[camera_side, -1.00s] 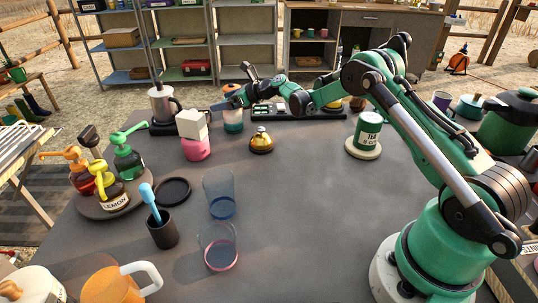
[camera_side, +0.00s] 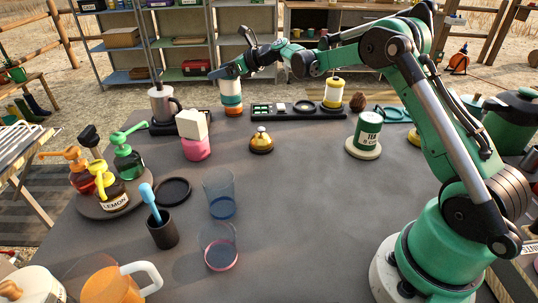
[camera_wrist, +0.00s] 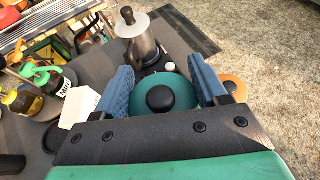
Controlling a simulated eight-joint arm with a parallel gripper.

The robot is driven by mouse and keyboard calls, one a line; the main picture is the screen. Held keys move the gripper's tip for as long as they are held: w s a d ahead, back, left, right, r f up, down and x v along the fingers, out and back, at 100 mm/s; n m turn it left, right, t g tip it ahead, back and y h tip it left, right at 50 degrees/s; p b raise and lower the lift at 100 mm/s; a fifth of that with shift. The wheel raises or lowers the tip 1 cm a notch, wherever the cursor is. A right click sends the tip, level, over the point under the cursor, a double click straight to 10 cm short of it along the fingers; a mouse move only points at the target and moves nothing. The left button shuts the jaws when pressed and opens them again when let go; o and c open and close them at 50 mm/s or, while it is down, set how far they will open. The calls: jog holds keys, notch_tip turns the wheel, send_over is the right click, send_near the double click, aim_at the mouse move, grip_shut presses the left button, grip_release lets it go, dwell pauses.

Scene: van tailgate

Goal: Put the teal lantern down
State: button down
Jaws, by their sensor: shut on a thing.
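The teal lantern (camera_side: 231,98) is in my gripper (camera_side: 228,74), at the back left of the table in the side view. The wrist view shows its teal domed top with a black knob (camera_wrist: 162,99) between the two blue fingers, which are shut on it from both sides. The lantern looks upright and raised. Its underside is hidden in the wrist view. An orange lantern top (camera_wrist: 236,86) shows just beside the right finger; in the side view the held lantern largely overlaps it.
A black tray (camera_side: 285,112) with a yellow lantern (camera_side: 333,92) on it lies at the back. A metal percolator (camera_side: 164,103) stands left of my gripper. A pink-based white block (camera_side: 195,136) and a brass bell (camera_side: 261,141) are nearer. The middle of the table is clear.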

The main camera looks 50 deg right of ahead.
notch_tip(320, 180, up, 12)
jog(key=a, duration=0.1)
jog(key=s+a+n+g+y, duration=0.2)
jog(key=a, duration=0.5)
jog(key=s+a+n+g+y, duration=0.2)
jog(key=s+a+n, duration=0.1)
jog(key=a, duration=0.4)
jog(key=s+a+n+g+y, duration=0.4)
jog(key=s+a+n+g, duration=0.4)
jog(key=s+a, duration=0.95)
jog(key=s+a+n+g, duration=0.3)
jog(key=s+n+g, duration=0.25)
jog(key=s, duration=0.75)
jog(key=shift+m+h, duration=0.25)
jog(key=shift+h, duration=0.25)
jog(key=shift+s+a+f, duration=0.1)
jog(key=shift+f, duration=4.9)
jog(key=shift+a+f, duration=0.1)
jog(key=shift+f, duration=4.9)
jog(key=shift+c, duration=0.2)
grip_release()
